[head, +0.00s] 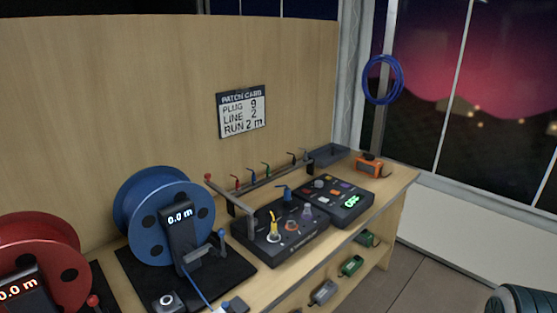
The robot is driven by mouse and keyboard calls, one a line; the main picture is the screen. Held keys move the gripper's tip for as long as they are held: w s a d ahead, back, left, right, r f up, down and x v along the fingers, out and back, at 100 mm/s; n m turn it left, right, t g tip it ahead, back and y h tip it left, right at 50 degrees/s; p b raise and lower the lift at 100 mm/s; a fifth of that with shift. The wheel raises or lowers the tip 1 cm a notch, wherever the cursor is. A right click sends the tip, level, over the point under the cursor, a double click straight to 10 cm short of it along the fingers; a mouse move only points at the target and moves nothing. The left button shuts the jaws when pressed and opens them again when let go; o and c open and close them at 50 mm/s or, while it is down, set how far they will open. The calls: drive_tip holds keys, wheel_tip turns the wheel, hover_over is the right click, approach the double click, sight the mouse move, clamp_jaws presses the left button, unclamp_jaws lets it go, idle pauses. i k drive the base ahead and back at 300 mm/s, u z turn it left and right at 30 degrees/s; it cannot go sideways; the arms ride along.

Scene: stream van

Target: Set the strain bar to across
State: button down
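The black panel (275,247) in front carries yellow, blue and grey fittings. The blue reel (150,220) has its own short grey lever (205,249) with a blue knob. My gripper is not in view.
A red reel (40,250) stands at the far left. A control box (345,212) with a green display, a dark tray (328,154) and an orange device (368,166) are to the right. Green and grey connectors (350,266) lie on a lower shelf.

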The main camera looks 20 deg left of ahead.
sight(231, 198)
drive_tip(key=z, duration=0.05)
drive_tip(key=i, duration=0.85)
drive_tip(key=u, duration=0.95)
drive_tip(key=i, duration=0.7)
drive_tip(key=u, duration=0.75)
